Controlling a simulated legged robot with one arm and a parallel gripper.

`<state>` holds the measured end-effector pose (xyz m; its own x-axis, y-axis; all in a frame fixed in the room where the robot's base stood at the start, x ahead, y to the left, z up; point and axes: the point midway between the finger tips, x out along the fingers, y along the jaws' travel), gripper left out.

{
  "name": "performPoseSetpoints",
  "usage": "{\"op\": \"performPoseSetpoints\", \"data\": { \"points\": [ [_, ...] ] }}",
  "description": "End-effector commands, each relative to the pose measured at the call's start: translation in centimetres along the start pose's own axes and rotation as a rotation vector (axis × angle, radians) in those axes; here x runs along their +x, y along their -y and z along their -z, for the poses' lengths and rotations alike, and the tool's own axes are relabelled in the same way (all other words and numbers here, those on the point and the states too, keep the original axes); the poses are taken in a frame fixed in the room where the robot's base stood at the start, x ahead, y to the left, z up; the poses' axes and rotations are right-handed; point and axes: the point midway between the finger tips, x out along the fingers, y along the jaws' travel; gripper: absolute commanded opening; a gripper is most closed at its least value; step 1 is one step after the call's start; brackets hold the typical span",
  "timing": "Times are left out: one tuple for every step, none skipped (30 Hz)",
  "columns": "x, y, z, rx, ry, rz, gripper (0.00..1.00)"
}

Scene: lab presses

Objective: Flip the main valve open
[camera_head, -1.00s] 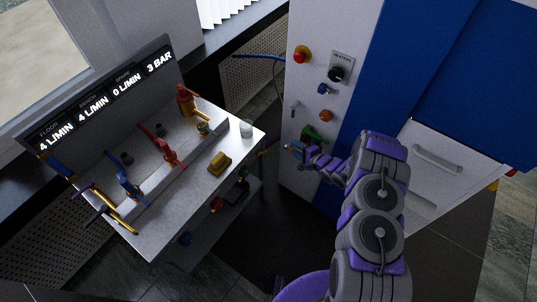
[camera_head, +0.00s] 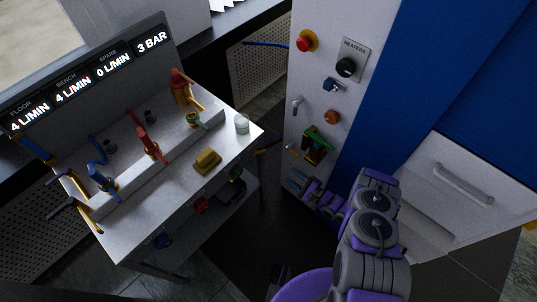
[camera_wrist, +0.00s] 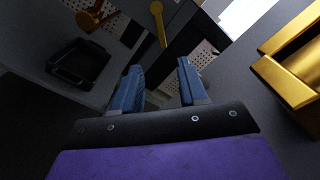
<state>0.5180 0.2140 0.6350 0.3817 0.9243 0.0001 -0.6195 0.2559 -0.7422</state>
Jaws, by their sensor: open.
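No label marks which fitting is the main valve. A yellow lever (camera_head: 268,146) sits low between the bench and the white cabinet. A yellow handle (camera_wrist: 158,24) hangs ahead of my fingers at the top of the wrist view; I cannot tell if it is that same lever. My gripper (camera_head: 297,181) is beside the cabinet's lower left front, below a green and brown fitting (camera_head: 315,146). In the wrist view its two blue fingers (camera_wrist: 157,88) are apart with nothing between them. A large gold part (camera_wrist: 292,68) is close on the right there.
The steel bench (camera_head: 165,212) carries coloured taps, a yellow block (camera_head: 207,161) and a white cup (camera_head: 241,124). A black tray (camera_wrist: 78,62) lies left of my fingers. The cabinet front (camera_head: 305,85) has knobs and buttons. Dark floor lies between bench and cabinet.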

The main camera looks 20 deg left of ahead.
Motion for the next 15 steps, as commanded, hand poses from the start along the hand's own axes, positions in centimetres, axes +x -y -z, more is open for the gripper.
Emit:
{"op": "performPoseSetpoints", "data": {
  "points": [
    [0.7, 0.0, -0.1, -0.001, 0.003, -0.002, 0.43],
    [1.2, 0.0, -0.1, 0.0, 0.004, -0.002, 0.43],
    [1.8, 0.0, -0.1, 0.001, 0.005, -0.002, 0.43],
    [2.3, 0.1, -0.1, 0.001, 0.006, 0.0, 0.43],
    [2.8, 0.1, -0.1, 0.001, 0.008, -0.001, 0.43],
    [3.5, 0.1, -0.1, 0.002, 0.007, 0.001, 0.43],
    [4.1, 0.1, -0.1, 0.003, 0.008, 0.0, 0.43],
    [4.7, 0.1, -0.1, 0.003, 0.008, 0.002, 0.43],
    [5.3, 0.2, -0.1, 0.003, 0.009, 0.002, 0.43],
    [5.9, 0.2, -0.1, 0.004, 0.009, 0.003, 0.43],
    [6.5, 0.2, -0.1, 0.004, 0.009, 0.003, 0.43],
    [7.2, 0.3, -0.1, 0.003, 0.009, 0.004, 0.43],
    [7.9, 0.3, -0.1, 0.002, 0.01, 0.004, 0.43],
    [8.5, 0.3, 0.0, 0.002, 0.009, 0.004, 0.43],
    [9.3, 0.3, 0.0, 0.0, 0.009, 0.004, 0.43]
  ]
}}
